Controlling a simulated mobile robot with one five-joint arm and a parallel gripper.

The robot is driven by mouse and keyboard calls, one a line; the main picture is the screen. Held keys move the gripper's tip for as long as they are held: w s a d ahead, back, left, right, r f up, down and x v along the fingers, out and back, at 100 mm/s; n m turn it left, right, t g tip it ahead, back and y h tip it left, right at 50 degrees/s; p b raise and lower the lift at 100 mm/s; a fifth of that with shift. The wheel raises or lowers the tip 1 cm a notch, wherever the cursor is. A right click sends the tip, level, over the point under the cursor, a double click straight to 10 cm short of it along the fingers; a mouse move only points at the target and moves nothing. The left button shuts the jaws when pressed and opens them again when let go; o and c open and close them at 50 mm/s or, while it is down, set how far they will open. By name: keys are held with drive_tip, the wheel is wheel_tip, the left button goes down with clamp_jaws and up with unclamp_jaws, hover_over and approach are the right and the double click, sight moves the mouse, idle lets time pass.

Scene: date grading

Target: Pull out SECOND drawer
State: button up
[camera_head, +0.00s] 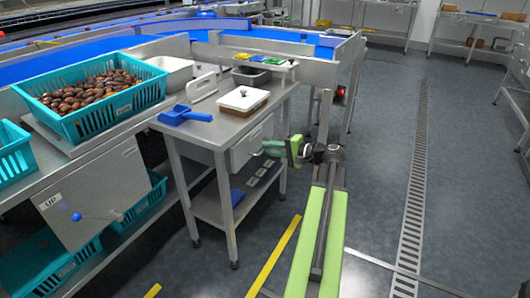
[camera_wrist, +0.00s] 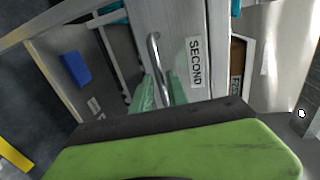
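The drawer labelled SECOND (camera_wrist: 196,62) has a pale front with a metal bar handle (camera_wrist: 154,52) in the wrist view. The translucent green fingers of my gripper (camera_wrist: 163,90) lie close on either side of this handle, and they look shut on it. The lower part of the handle is partly hidden by the fingers and the green and black gripper body. In the head view my gripper (camera_head: 265,149) reaches left to the drawer unit (camera_head: 240,153) under the small steel table. How far the drawer is out cannot be told.
The small steel table (camera_head: 216,131) carries a blue scoop (camera_head: 186,115) and a white-lidded box (camera_head: 243,99). A blue item (camera_wrist: 75,68) lies on its lower shelf. A teal crate of dates (camera_head: 95,121) stands to the left. The floor to the right is clear, with a long drain grate (camera_head: 413,190).

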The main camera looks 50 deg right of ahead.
drive_tip(key=shift+x, duration=0.9)
clamp_jaws()
idle(0.7)
